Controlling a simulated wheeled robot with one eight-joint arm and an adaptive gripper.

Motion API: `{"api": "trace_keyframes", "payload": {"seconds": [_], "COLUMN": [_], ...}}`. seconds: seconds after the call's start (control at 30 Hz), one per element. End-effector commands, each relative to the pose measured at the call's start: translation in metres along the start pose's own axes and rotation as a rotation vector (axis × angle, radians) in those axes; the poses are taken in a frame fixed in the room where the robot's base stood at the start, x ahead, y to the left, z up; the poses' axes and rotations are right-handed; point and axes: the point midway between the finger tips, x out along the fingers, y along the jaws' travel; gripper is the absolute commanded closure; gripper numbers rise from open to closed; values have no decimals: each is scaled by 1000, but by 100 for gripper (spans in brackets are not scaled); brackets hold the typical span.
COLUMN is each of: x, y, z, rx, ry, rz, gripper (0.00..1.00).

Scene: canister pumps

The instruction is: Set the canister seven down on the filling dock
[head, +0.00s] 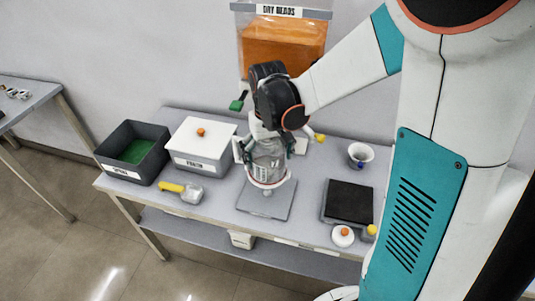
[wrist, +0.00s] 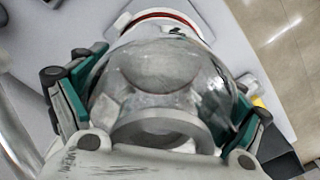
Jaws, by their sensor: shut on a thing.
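A clear canister (head: 268,163) stands upright in my gripper (head: 266,148), above or on a grey square plate (head: 278,208) at the front of the bench. I cannot tell if its base touches the plate. No number on it is readable. The wrist view shows the clear canister (wrist: 165,75) between the green-and-black fingers of my gripper (wrist: 160,110), which are shut on its sides. A white ring with a red band (wrist: 165,18) lies at its far end; it may be the canister's base or part of the dock.
An orange-filled dry beads hopper (head: 284,42) hangs on the wall behind. Left are a dark bin (head: 118,168), a white lidded box (head: 203,162) and a yellow-handled scoop (head: 182,191). Right are a black-topped scale (head: 350,202), a white cup (head: 360,154) and a white lid (head: 343,236).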

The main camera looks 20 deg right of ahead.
Motion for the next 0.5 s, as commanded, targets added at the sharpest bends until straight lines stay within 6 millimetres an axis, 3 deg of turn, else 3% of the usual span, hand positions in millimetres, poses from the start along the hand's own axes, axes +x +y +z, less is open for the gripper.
{"api": "trace_keyframes", "payload": {"seconds": [0.5], "x": [48], "y": [0], "z": [0], "rx": [0], "ry": [0], "rz": [0], "gripper": [53]}}
